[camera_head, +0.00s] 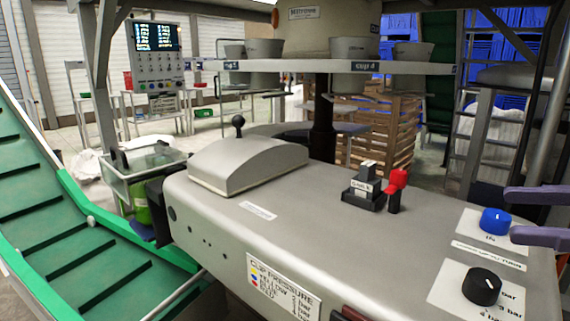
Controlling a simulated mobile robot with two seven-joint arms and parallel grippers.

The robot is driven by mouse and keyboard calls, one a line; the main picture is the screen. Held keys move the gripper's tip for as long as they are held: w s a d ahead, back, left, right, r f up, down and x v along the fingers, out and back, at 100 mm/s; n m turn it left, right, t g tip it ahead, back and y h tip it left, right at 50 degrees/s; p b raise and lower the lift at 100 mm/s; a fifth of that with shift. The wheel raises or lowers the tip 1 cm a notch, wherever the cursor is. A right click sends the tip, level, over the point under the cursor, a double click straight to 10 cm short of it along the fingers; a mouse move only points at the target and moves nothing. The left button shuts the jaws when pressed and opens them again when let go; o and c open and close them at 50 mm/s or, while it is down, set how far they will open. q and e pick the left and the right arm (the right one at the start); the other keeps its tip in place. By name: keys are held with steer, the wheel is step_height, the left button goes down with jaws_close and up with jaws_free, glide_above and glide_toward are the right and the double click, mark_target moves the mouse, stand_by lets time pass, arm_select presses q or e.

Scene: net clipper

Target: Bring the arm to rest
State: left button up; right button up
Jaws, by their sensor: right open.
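My right gripper (511,214) comes in at the right edge. Its two purple fingers are apart, one above the other, with nothing seen between them. The fingertips show close beside the blue knob (494,222) in the picture; whether they touch it I cannot tell. The rest of the right arm is out of the frame. My left gripper is not in view.
The grey machine housing (330,230) fills the front. It bears a black knob (482,287), a red switch (397,179), a black switch block (364,189) and a black-knobbed lever (239,125). A green conveyor (70,240) runs down the left. A control panel (158,62) stands behind.

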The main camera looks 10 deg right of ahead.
steer(key=s+a+f+n+g, duration=0.1)
steer(key=a+f+n, duration=0.1)
steer(key=s+a+f+n+g+h+p, duration=0.1)
steer(key=s+a+n, duration=0.1)
steer(key=s+a+f+n+g+p, duration=0.1)
steer(key=s+a+f+n+g, duration=0.1)
steer(key=shift+a+f, duration=0.2)
steer(key=shift+f, duration=0.1)
steer(key=s+a+f+n+g+h+p, duration=0.2)
steer(key=s+a+n+g+h+p, duration=0.35)
steer(key=s+n, duration=0.75)
step_height(320, 180, up, 44)
steer(key=n+t+h+p, duration=0.3)
steer(key=n+h+p, duration=0.2)
steer(key=p, duration=3.7)
steer(key=shift+w+d+f+n, duration=0.15)
steer(key=shift+d+f+n, duration=0.15)
steer(key=shift+n, duration=0.5)
